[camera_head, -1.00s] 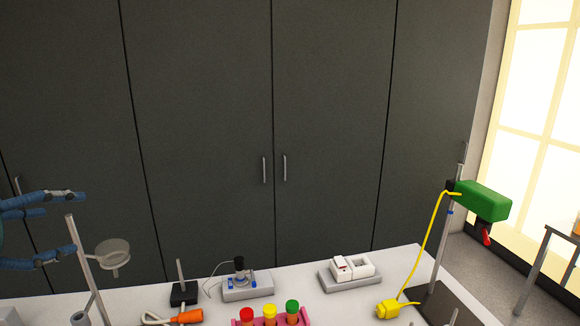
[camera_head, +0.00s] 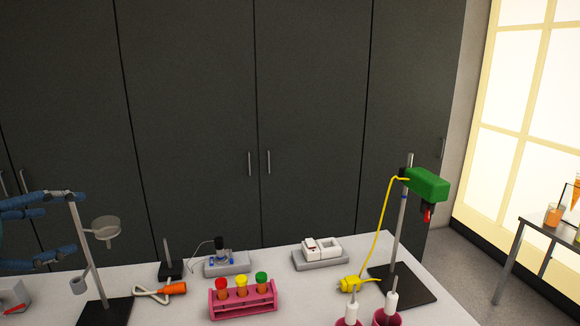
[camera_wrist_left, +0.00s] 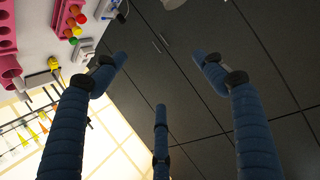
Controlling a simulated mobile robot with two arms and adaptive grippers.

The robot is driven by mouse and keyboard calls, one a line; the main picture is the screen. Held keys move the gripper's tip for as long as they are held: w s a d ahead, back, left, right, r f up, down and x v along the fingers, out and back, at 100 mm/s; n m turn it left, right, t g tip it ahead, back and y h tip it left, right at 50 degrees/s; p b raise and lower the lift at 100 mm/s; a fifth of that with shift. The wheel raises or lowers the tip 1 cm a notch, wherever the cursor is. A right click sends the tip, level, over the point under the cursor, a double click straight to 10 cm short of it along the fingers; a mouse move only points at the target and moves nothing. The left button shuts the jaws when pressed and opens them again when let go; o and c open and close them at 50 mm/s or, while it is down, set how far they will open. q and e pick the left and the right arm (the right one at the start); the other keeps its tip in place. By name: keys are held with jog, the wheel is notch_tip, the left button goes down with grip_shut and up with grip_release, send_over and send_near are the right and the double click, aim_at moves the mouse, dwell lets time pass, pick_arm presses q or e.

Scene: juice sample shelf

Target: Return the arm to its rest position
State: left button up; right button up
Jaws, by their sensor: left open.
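My left gripper (camera_head: 80,222) shows at the left edge of the head view, with blue segmented fingers spread apart. It is open, and nothing shows between its fingers. Its fingers are near a metal stand (camera_head: 86,245) with a ring and funnel; I cannot tell whether they touch. In the left wrist view the blue fingers (camera_wrist_left: 160,85) stand apart, with dark cabinet doors behind them. My right gripper is not in view.
The table (camera_head: 190,308) holds a pink rack (camera_head: 243,308) of capped tubes, an orange-handled tool (camera_head: 172,289), grey devices (camera_head: 320,263), and a stand with a green device (camera_head: 427,184). Pink containers (camera_head: 386,318) stand at the front. A side table (camera_head: 550,228) is at right.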

pick_arm(q)
jog(key=s+d+f+g, duration=0.2)
jog(key=f, duration=0.9)
jog(key=s+d+f+g+y, duration=0.1)
jog(key=s+d+f+g, duration=0.1)
jog(key=f, duration=0.9)
jog(key=s+d+f+g, duration=0.1)
jog(key=s+f+g, duration=0.15)
jog(key=f, duration=0.85)
jog(key=s+d+f+g, duration=0.4)
jog(key=s+d+f, duration=1.1)
jog(key=s, duration=0.3)
notch_tip(320, 180, down, 28)
jog(key=s+b, duration=0.1)
jog(key=b, duration=0.4)
jog(key=s+a+f+g+b, duration=0.1)
jog(key=s+f+b, duration=0.1)
jog(key=s+f, duration=0.7)
jog(key=s+a+f+g+b, duration=0.1)
jog(key=s+a+f+b, duration=0.1)
jog(key=s+f, duration=0.7)
notch_tip(320, 180, down, 6)
jog(key=shift+a+r+b, duration=0.15)
jog(key=shift+r+b, duration=0.1)
jog(key=shift+b, duration=0.25)
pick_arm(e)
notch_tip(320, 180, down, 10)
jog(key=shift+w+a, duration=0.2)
